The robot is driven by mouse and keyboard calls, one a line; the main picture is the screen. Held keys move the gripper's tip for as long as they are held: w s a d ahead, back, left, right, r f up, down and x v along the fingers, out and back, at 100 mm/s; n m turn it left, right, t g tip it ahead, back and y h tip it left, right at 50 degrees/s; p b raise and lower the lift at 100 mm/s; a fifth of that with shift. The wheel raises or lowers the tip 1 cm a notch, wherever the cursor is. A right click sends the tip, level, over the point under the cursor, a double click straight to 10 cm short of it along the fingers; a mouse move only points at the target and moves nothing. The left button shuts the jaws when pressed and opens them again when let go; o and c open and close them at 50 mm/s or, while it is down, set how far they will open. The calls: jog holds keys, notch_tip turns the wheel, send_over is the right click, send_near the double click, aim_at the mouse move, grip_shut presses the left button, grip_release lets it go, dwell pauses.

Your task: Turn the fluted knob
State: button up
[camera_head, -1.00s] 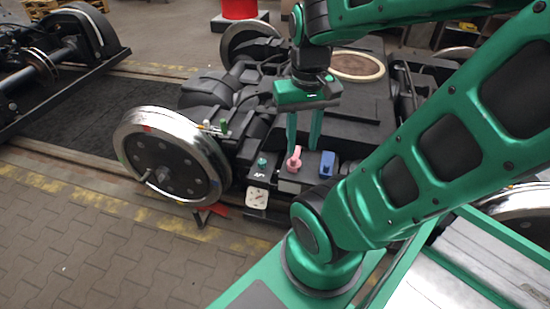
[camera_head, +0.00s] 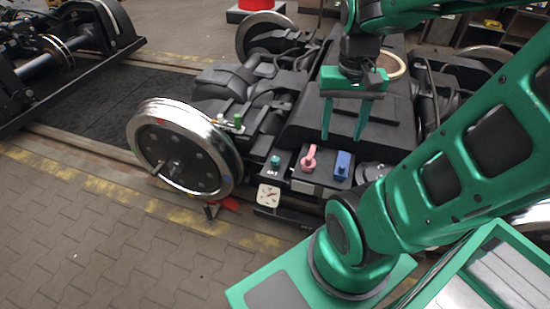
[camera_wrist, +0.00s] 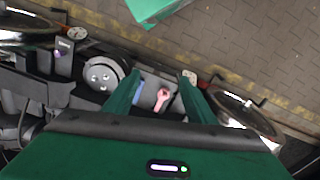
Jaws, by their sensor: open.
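A small teal knob (camera_head: 275,161) stands at the left of the dark control panel; I take it for the fluted knob, but its fluting is too small to make out. A pink lever-like handle (camera_head: 309,158) and a blue handle (camera_head: 342,165) stand to its right. My gripper (camera_head: 342,137) points down, open and empty, up and right of the teal knob and apart from it. In the wrist view, the pink handle (camera_wrist: 162,98) shows between the open fingers, with part of the blue handle (camera_wrist: 137,96) by the left finger. The teal knob is not visible there.
A white gauge (camera_head: 269,196) hangs on the panel front. A dark round part (camera_head: 372,172) lies right of the blue handle. A shiny wheel (camera_head: 185,150) stands to the left. Paved floor (camera_head: 90,240) is clear at the front left.

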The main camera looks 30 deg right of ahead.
jog(key=w+d+f+m, duration=0.2)
jog(key=w, duration=0.4)
jog(key=w+d+f+m, duration=0.1)
jog(key=w+f, duration=0.1)
jog(key=w, duration=0.3)
jog(key=m, duration=0.8)
send_over(275, 159)
notch_tip(275, 159, down, 26)
notch_tip(275, 159, down, 11)
jog(key=shift+r, duration=0.2)
jog(key=shift+n, duration=0.3)
jog(key=c, duration=1)
